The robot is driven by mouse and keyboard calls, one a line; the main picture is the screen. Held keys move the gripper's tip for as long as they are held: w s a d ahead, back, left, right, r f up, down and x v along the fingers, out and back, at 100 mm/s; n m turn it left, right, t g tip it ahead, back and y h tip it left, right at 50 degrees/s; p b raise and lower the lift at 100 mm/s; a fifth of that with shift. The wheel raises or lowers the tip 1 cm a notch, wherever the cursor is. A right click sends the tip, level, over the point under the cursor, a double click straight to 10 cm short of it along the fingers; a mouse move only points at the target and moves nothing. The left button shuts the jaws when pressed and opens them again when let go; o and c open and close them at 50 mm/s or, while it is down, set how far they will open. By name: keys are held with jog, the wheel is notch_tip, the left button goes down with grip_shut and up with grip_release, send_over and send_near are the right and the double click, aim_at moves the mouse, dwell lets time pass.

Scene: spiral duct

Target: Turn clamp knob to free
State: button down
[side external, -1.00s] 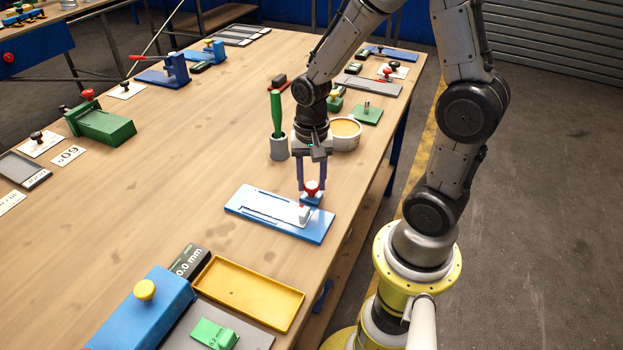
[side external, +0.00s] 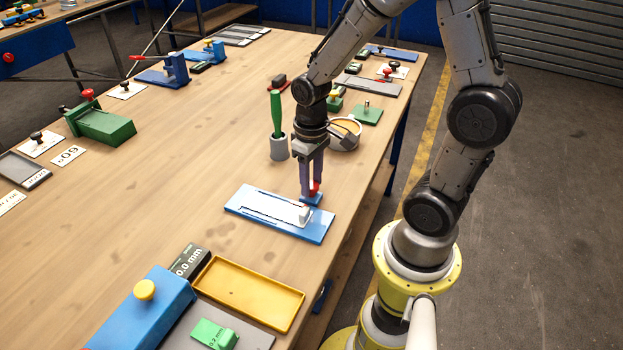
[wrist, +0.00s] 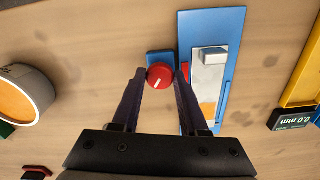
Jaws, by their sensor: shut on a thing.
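The red clamp knob (wrist: 160,76) with a white mark sits on a small blue base (wrist: 158,57) beside the long blue plate. My gripper (wrist: 159,80) is shut on the knob, one finger on each side, in the wrist view. In the side external view my gripper (side external: 311,188) points straight down and its fingers hide most of the knob (side external: 315,187). The blue plate (side external: 319,234) carries a white slide piece (side external: 272,208) and lies flat on the table; it also shows in the wrist view (wrist: 212,26).
An orange-filled cup (side external: 345,130) and a grey pot (side external: 279,148) with a green-handled tool stand behind my gripper. A yellow tray (side external: 250,290) and a blue block (side external: 140,315) with a yellow knob lie at the front.

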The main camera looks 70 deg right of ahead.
jog(key=n, duration=0.6)
jog(key=shift+n, duration=0.3)
dwell(0.5)
jog(key=shift+c, duration=2.2)
grip_release()
jog(key=shift+r, duration=0.1)
notch_tip(320, 180, up, 14)
